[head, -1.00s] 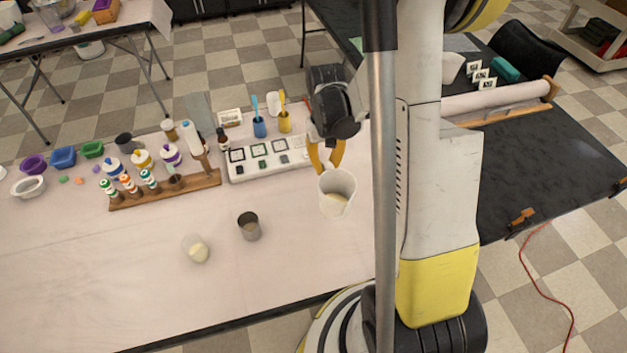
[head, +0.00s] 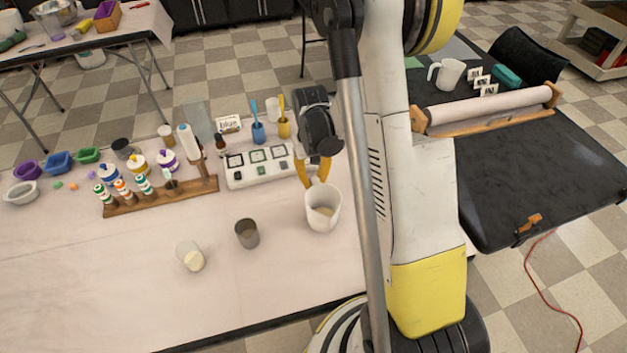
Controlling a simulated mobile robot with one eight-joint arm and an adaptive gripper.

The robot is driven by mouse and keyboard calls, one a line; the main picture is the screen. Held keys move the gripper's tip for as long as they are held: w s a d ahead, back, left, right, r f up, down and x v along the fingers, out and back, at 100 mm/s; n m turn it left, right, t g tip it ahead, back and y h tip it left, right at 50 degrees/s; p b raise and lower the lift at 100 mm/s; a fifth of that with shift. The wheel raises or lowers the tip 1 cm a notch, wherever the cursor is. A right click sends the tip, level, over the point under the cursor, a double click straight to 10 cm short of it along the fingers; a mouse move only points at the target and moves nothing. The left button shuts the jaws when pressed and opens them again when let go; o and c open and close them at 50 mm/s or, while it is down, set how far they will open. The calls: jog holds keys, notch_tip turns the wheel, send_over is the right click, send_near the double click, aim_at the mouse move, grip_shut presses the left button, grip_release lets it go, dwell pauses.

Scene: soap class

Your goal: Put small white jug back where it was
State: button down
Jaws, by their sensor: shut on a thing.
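The small white jug (head: 322,212) is at the right part of the pale table, open end up, with some pale contents inside. My gripper (head: 315,175) is shut on its far side, with yellow fingers at the rim. The jug looks nearly upright. I cannot tell whether its base touches the table or is just above it. Another white jug (head: 447,73) with a handle stands on the black table at the back right.
A grey metal cup (head: 247,233) and a clear cup with cream contents (head: 190,256) stand left of the held jug. A white device with square pads (head: 258,167) and a wooden bottle rack (head: 160,195) are behind. The table's front is clear.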

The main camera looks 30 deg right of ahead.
jog(key=c, duration=1.4)
grip_release()
notch_tip(320, 180, up, 12)
jog(key=p, duration=0.5)
jog(key=s+a+r+n+t, duration=0.1)
jog(key=s+a+r+t, duration=0.1)
jog(key=s+a+r, duration=0.2)
jog(key=s+a+r+n+t, duration=0.1)
jog(key=s+a+r+t, duration=0.2)
jog(key=s+a+r, duration=0.1)
jog(key=s+a+r+n+t, duration=0.1)
jog(key=s+a+r+t, duration=0.2)
jog(key=a+r, duration=0.2)
jog(key=shift+s+a+r, duration=0.2)
jog(key=shift+r, duration=0.55)
jog(key=shift+s+a+r, duration=0.2)
jog(key=shift+r, duration=0.55)
